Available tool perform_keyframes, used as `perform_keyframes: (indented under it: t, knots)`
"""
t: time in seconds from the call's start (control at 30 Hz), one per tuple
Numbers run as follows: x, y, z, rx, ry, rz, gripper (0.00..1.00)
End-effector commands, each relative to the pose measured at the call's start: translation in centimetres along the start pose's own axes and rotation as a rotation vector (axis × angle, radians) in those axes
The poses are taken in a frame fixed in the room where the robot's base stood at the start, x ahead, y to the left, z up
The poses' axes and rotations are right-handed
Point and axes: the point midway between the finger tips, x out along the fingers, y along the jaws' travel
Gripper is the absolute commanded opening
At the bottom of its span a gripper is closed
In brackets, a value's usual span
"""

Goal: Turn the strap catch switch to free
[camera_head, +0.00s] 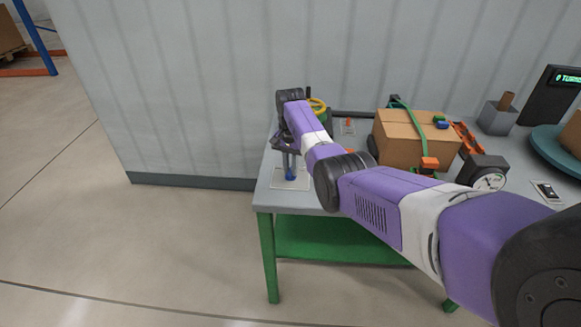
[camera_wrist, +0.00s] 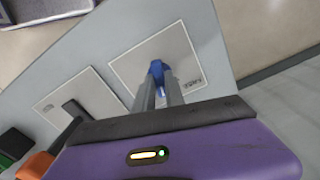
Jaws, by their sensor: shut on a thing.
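My gripper (camera_wrist: 157,82) is shut on a small blue piece (camera_wrist: 156,68) that shows between its fingertips in the wrist view. The blue piece is over a pale square plate (camera_wrist: 190,62) with a small label that I cannot read. In the head view, the blue piece (camera_head: 290,166) and the plate (camera_head: 303,184) are at the table's left end, below my gripper. A second pale plate (camera_wrist: 99,92) with a black bar (camera_wrist: 73,107) lies to the left in the wrist view. I cannot tell for certain which part is the strap catch switch.
The grey table (camera_head: 330,208) has a green lower shelf. A cardboard box (camera_head: 402,140) with a green strap (camera_head: 424,122) and orange catch (camera_head: 430,162) stands behind my arm. A dial gauge (camera_head: 488,180) sits to the right. Floor left of the table is clear.

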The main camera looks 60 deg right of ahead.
Motion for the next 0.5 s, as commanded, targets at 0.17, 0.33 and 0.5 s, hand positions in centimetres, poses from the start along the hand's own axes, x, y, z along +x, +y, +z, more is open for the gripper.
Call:
perform_keyframes:
  t: [0.17, 0.33, 0.5]
  knots:
    - [-0.13, -0.02, -0.02, -0.167, 0.000, -0.001, 0.00]
    - [-0.14, -0.01, -0.03, -0.329, 0.000, -0.001, 0.00]
    - [-0.15, -0.02, -0.04, -0.491, 0.000, -0.001, 0.00]
